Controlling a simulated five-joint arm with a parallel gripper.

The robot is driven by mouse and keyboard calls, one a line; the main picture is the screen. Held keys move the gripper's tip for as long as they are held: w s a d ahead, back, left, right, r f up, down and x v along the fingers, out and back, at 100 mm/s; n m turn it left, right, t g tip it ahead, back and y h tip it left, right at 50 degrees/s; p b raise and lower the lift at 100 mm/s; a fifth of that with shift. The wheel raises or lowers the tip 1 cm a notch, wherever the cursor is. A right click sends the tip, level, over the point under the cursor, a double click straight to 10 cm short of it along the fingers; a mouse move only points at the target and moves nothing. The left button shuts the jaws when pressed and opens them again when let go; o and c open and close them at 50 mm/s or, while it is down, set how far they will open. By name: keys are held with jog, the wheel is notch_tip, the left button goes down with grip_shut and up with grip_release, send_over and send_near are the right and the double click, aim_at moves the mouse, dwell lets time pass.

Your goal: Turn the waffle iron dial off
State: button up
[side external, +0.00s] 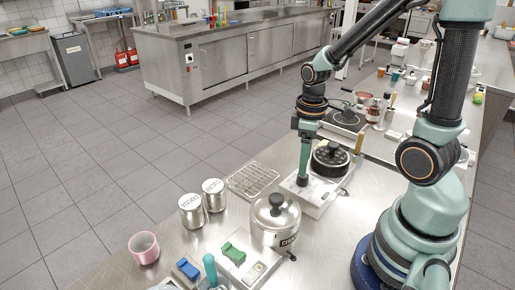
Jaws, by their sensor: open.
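The waffle iron (331,156) stands on the steel counter right of centre. It has a round dark top, a light flat base and a wooden-coloured handle (360,142) on its right side. My gripper (303,181) points straight down over the near left part of the base, left of the round top. Its tip is at or just above the base panel. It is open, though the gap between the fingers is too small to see. The dial is not visible, and my gripper may hide it, so I cannot tell its setting or whether I touch it.
A wire rack (253,180) lies left of the waffle iron. A hot plate (344,121) stands behind it.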

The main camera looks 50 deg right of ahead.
notch_tip(320, 180, up, 8)
jog(key=shift+f, duration=0.25)
jog(key=a+r+m+t, duration=0.4)
jog(key=a+r+t, duration=0.1)
jog(key=a+r, duration=0.2)
jog(key=shift+a+m+t, duration=0.25)
jog(key=shift+m+t, duration=0.05)
